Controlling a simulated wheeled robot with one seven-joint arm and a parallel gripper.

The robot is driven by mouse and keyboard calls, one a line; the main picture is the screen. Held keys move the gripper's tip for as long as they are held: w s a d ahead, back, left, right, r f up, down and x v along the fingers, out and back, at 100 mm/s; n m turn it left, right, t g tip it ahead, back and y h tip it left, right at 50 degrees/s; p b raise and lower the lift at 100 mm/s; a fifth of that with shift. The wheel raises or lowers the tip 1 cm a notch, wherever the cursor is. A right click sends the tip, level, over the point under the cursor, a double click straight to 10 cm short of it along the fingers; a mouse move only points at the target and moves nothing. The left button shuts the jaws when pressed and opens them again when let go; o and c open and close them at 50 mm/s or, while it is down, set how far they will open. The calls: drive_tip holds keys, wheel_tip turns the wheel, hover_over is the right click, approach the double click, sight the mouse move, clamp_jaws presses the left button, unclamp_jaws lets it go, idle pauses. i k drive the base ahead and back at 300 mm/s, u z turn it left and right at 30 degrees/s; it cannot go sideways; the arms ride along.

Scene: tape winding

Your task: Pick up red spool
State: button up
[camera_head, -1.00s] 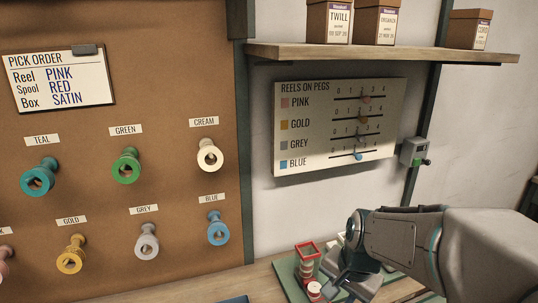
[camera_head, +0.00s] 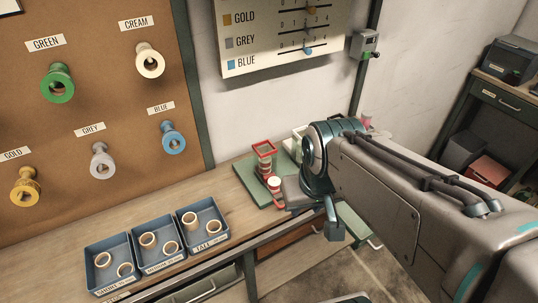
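A small red piece with a pale round top (camera_head: 274,186), which looks like the red spool, stands at the near side of a green mat (camera_head: 246,177) on the bench. A taller red piece with a square open top (camera_head: 264,152) stands just behind it. My gripper (camera_head: 308,203) is at the right of the small red piece, close to it in the picture. I cannot tell whether they touch. My wrist and arm hide the right part of the mat, and the finger opening is not clear.
Three blue trays (camera_head: 203,242) with pale rings sit on the bench (camera_head: 60,268) at left. A pegboard (camera_head: 100,200) with coloured reels stands behind them. A pale container (camera_head: 297,142) is partly hidden by my wrist. A grey cabinet (camera_head: 480,110) stands far right.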

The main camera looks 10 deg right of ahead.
sight(274, 183)
drive_tip(key=z, duration=3.1)
drive_tip(key=k, duration=0.85)
drive_tip(key=u, duration=1.35)
